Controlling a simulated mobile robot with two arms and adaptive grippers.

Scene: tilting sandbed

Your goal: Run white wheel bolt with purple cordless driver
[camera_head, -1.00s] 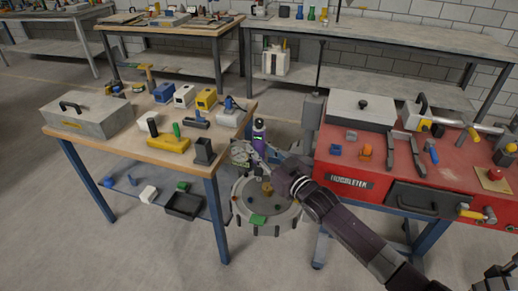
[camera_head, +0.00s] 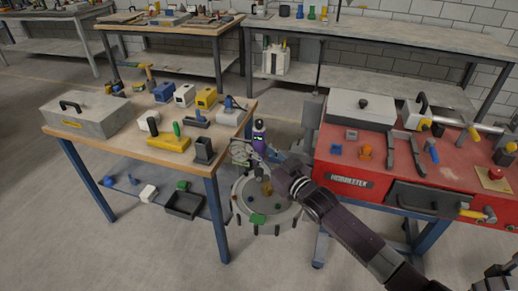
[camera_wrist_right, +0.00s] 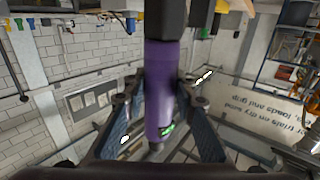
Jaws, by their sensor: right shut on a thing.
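The purple cordless driver (camera_head: 259,138) stands upright with a dark upper end, above the back of a round grey bed (camera_head: 240,212) between the two benches. My right gripper (camera_head: 262,154) is shut on it. In the right wrist view the purple body of the driver (camera_wrist_right: 163,85) lies between the two blue-padded fingers of the gripper (camera_wrist_right: 160,125), with a small green mark near its lower end. I cannot make out the white wheel bolt in either view. My forearm covers the right side of the bed. My left gripper is out of view.
A wooden-topped bench (camera_head: 100,143) with a toolbox (camera_head: 88,115), coloured blocks and a black holder (camera_head: 204,150) stands left. A red bench (camera_head: 335,155) with clamps and hand tools stands right. A brass piece (camera_head: 267,187) and a green block (camera_head: 258,219) are on the bed.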

